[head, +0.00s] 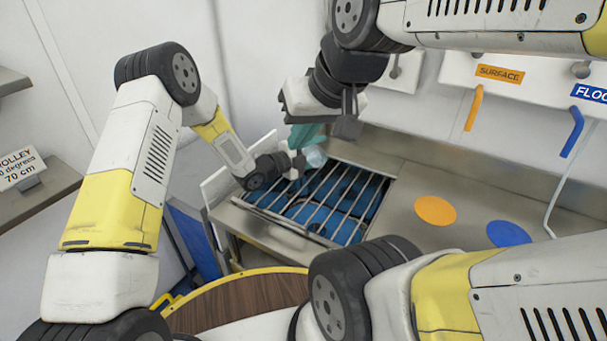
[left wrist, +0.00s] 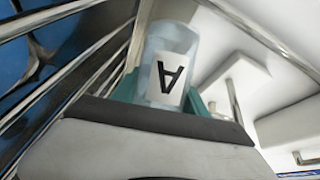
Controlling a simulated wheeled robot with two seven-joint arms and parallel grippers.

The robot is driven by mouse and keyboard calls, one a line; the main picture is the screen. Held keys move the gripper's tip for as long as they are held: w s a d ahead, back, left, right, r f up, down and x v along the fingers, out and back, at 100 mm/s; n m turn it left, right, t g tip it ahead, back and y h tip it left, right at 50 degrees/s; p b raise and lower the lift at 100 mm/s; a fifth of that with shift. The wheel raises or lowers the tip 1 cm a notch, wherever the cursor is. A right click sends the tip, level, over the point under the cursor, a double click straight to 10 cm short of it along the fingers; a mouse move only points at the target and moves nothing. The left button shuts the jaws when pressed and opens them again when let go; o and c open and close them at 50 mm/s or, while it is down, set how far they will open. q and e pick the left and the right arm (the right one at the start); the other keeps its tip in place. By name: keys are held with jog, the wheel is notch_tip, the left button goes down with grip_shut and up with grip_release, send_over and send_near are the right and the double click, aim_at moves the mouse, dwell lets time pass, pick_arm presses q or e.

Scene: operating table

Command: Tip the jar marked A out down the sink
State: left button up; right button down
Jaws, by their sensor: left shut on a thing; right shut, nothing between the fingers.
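The jar marked A (head: 316,157) is clear and pale blue. It is in my left gripper (head: 301,163), over the far-left part of the sink (head: 228,212). The left wrist view shows the jar (left wrist: 176,38) between teal fingers, its white label with a black A upside down in the picture. I cannot tell its exact tilt or whether liquid remains inside. My right gripper (head: 304,137) is shut and empty, just above the jar in the head view; I cannot tell whether they touch.
Steel bars (head: 322,199) cross the blue sink. The steel worktop (head: 400,245) to its right has an orange disc (head: 435,210) and a blue disc (head: 508,234). Wall dispensers carry an orange lever (head: 474,108) and a blue lever (head: 572,132). A wooden round top (head: 240,303) is in front.

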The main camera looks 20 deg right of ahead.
pick_arm(q)
jog(key=shift+s+r+m, duration=0.25)
jog(key=shift+m, duration=0.05)
dwell(0.5)
jog(key=shift+s+f+m+h+p, duration=0.25)
jog(key=shift+m+h+p, duration=0.2)
jog(key=shift+m, duration=0.35)
dwell(1.2)
jog(key=shift+r+m, duration=0.2)
jog(key=shift+m, duration=0.1)
dwell(0.6)
jog(key=shift+w+r+n, duration=0.1)
jog(key=shift+w+n, duration=0.1)
jog(key=shift+n, duration=0.5)
jog(key=shift+w+f+n+y, duration=0.65)
jog(key=shift+w+n, duration=0.1)
jog(key=shift+n, duration=0.45)
jog(key=shift+r, duration=0.15)
